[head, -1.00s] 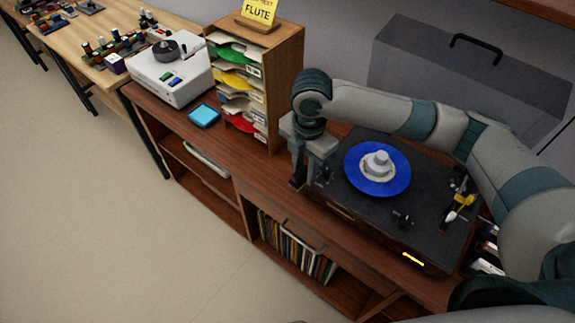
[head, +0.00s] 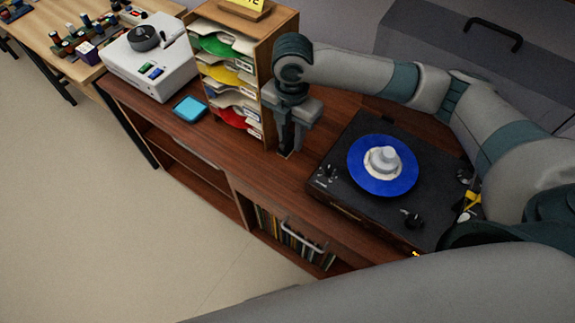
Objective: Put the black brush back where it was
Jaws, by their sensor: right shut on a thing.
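My right gripper (head: 287,151) points down over the wooden cabinet top, between the paper rack and the record player. It is shut on the black brush, which is mostly hidden by the fingers; only a small dark part shows at the tips. I cannot tell whether the brush touches the wood. The record player (head: 340,160) is black, with a blue record (head: 401,184) on its platter, to the right of the gripper. My left gripper is out of view.
The wooden rack (head: 283,40) with coloured folders stands close behind and left of the gripper. A light blue square (head: 190,109) and a white device (head: 150,70) lie farther left. A grey case (head: 440,55) stands behind the record player. Bare cabinet top (head: 265,178) lies in front of the gripper.

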